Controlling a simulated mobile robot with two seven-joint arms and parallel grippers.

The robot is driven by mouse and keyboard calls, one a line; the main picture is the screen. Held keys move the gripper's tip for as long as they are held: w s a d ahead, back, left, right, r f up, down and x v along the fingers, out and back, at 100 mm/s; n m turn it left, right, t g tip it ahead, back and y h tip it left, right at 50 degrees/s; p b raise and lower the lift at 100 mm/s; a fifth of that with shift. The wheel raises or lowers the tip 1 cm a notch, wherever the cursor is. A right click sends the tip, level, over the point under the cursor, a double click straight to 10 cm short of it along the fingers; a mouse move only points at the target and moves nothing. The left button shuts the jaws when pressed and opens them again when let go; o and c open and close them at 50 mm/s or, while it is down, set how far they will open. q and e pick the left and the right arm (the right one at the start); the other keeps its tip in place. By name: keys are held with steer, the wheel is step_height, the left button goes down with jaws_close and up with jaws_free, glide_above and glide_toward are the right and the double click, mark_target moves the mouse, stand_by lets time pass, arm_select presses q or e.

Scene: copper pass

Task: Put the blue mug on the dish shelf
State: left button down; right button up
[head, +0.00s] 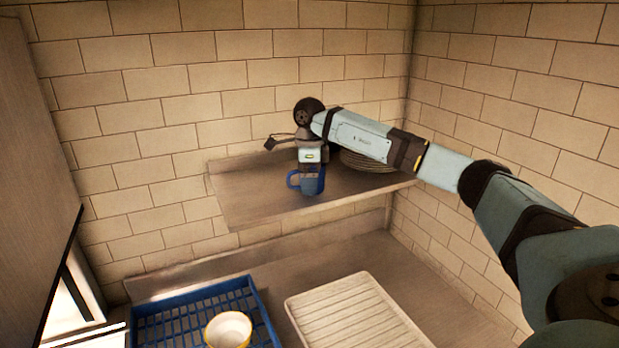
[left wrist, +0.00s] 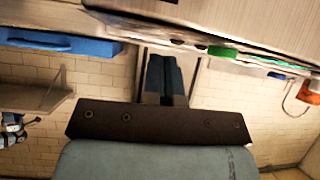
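The blue mug (head: 314,186) is at the front part of the metal dish shelf (head: 250,205), upright, with its handle to the left. My right gripper (head: 310,172) points down at the mug from above and covers part of its rim. Its fingertips are too small and hidden to show whether they grip the mug. Whether the mug's base touches the shelf is also unclear. My left gripper (left wrist: 165,80) shows in the left wrist view with its fingers together and nothing between them; it is out of the head view.
A stack of plates (head: 366,163) is on the shelf, partly behind my right arm. Below, a blue rack (head: 178,322) holds a cream and yellow bowl (head: 229,330). A ribbed white drainboard (head: 352,315) lies beside it. The shelf's left part is clear.

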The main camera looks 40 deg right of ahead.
arm_select(q)
steer(key=shift+r, duration=0.1)
arm_select(e)
steer(key=shift+r, duration=0.35)
arm_select(q)
steer(key=shift+w, duration=0.1)
arm_select(e)
step_height(320, 180, up, 12)
steer(key=shift+f, duration=0.15)
steer(key=shift+w+f, duration=0.1)
stand_by(0.3)
